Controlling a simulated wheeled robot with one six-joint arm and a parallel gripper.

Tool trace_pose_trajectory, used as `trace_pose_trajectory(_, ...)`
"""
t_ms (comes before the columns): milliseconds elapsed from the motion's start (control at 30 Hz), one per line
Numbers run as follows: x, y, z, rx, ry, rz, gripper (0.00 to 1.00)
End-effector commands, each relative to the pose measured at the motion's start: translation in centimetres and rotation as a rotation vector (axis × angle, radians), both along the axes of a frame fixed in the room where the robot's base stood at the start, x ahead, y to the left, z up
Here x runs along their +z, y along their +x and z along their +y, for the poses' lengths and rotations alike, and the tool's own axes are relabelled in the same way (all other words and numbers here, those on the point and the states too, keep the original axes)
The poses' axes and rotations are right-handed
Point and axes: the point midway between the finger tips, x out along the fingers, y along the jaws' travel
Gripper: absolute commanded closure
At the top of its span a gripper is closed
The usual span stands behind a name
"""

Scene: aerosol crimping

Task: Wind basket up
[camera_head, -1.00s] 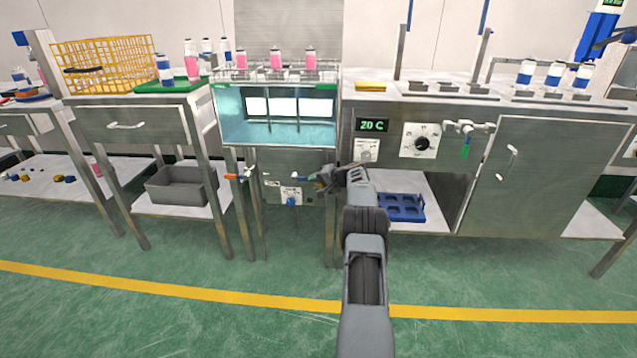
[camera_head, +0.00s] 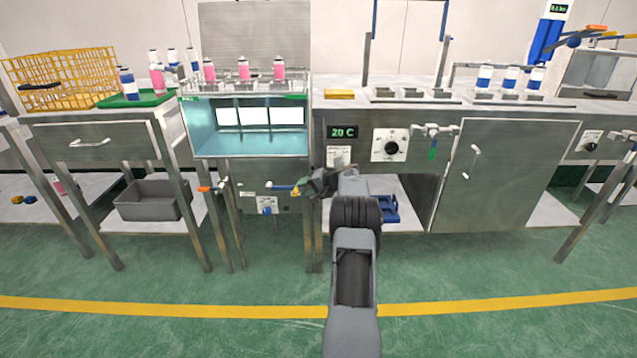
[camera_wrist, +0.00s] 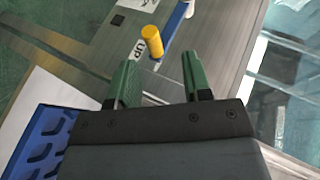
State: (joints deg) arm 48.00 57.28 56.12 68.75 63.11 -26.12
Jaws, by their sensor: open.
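A crank on the front of the water bath has a yellow knob (camera_head: 295,191) and a blue-and-silver arm (camera_head: 281,187). In the wrist view the yellow knob (camera_wrist: 152,42) stands just beyond my fingertips, nearer the left finger, with an "UP" label beside it. My gripper (camera_wrist: 160,60) is open with nothing between its fingers. In the head view my gripper (camera_head: 309,187) is just right of the knob. The basket, a wire rack (camera_head: 246,84) with pink bottles, sits at the top of the bath, above its lit window (camera_head: 252,140).
A blue crate (camera_head: 389,212) lies on the low shelf right of my arm. An orange-handled valve (camera_head: 206,189) is left of the crank. A dial cabinet (camera_head: 387,125) stands right of the bath. The green floor in front is clear.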

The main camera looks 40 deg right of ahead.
Motion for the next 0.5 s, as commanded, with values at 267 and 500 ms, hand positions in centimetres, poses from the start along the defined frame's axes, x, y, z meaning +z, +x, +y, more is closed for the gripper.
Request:
trace_pose_trajectory(267, 2.2, -3.5, -1.4, 0.002, 0.002, 0.001, 0.55)
trace_pose_trajectory(500, 2.7, -4.6, -1.8, 0.003, 0.001, 0.002, 0.55)
